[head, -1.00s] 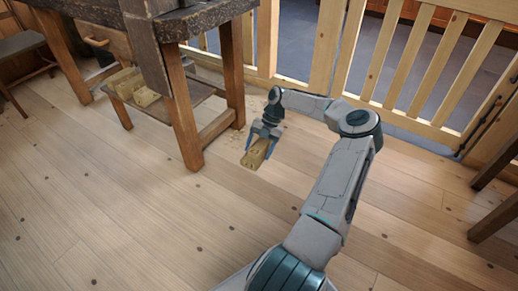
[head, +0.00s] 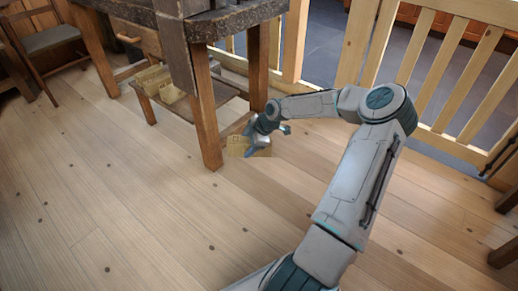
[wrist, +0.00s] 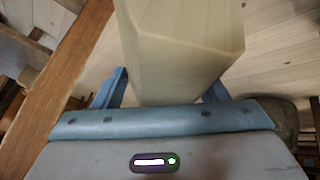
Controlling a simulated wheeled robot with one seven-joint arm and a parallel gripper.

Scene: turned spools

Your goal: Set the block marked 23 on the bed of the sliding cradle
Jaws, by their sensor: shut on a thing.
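My gripper (head: 258,140) is shut on a pale wooden block (head: 237,146), low over the floor beside the front right leg of the dark bench. In the wrist view the block (wrist: 180,50) is large and smooth-sided, between the blue fingers of my gripper (wrist: 165,88). No number shows on the faces in view, so I cannot tell whether it is the one marked 23. I cannot make out the sliding cradle in either view.
The dark-topped bench (head: 235,18) stands on thick wooden legs close to my gripper. More wooden blocks (head: 160,84) sit on a low shelf under it. A slatted wooden railing (head: 440,80) runs behind my arm. A chair (head: 48,40) stands far left. Open floor lies in front.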

